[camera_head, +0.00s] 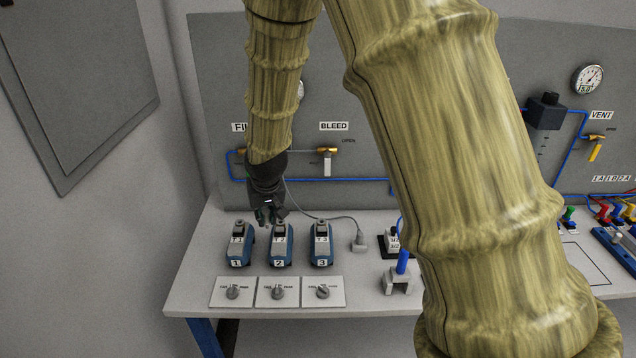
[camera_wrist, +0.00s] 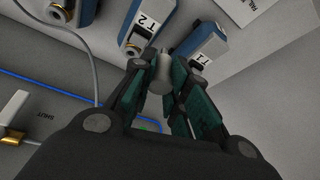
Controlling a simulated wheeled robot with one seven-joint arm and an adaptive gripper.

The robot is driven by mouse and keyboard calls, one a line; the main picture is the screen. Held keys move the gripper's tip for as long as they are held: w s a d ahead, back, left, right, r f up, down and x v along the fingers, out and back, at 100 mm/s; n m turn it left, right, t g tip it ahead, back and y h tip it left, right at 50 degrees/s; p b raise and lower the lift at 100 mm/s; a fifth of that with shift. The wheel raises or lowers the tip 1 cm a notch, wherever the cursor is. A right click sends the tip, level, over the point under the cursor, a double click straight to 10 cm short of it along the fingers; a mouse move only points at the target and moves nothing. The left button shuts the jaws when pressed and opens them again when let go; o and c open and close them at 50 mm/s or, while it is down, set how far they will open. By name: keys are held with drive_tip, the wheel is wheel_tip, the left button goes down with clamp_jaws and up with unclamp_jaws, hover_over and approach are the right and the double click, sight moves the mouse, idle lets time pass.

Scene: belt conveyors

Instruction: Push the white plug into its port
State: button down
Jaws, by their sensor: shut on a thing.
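My gripper (camera_head: 268,214) points down just behind the blue units at the back of the bench. In the wrist view its green-padded fingers are shut on a pale, rounded piece, which looks like the white plug (camera_wrist: 158,76). The plug's tip is close to the blue units labelled T2 (camera_wrist: 146,24) and T1 (camera_wrist: 204,50). I cannot tell whether it touches either. Brass-ringed ports show on the T2 unit (camera_wrist: 133,42) and on the T3 unit (camera_wrist: 59,13). The T1 unit's port is hidden. In the head view the plug is hidden.
Knob plates (camera_head: 278,292) lie in front of the units. Blue pipe and a brass valve (camera_head: 327,151) are on the panel behind. My arm hides much of the middle.

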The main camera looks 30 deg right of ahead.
drive_tip(key=d+r+p, duration=0.2)
drive_tip(key=d+p, duration=0.2)
drive_tip(key=d, duration=0.5)
drive_tip(key=b, duration=0.1)
hover_over(321, 224)
drive_tip(key=w, duration=0.1)
drive_tip(key=shift+n, duration=0.4)
drive_tip(key=shift+d+f, duration=0.25)
drive_tip(key=shift+f, duration=1.1)
drive_tip(key=shift+d+f, duration=0.2)
drive_tip(key=shift+f, duration=1.1)
drive_tip(key=shift+f, duration=1.25)
idle(0.8)
drive_tip(key=c, duration=1.3)
unclamp_jaws()
drive_tip(key=shift+o, duration=0.3)
drive_tip(key=o, duration=0.3)
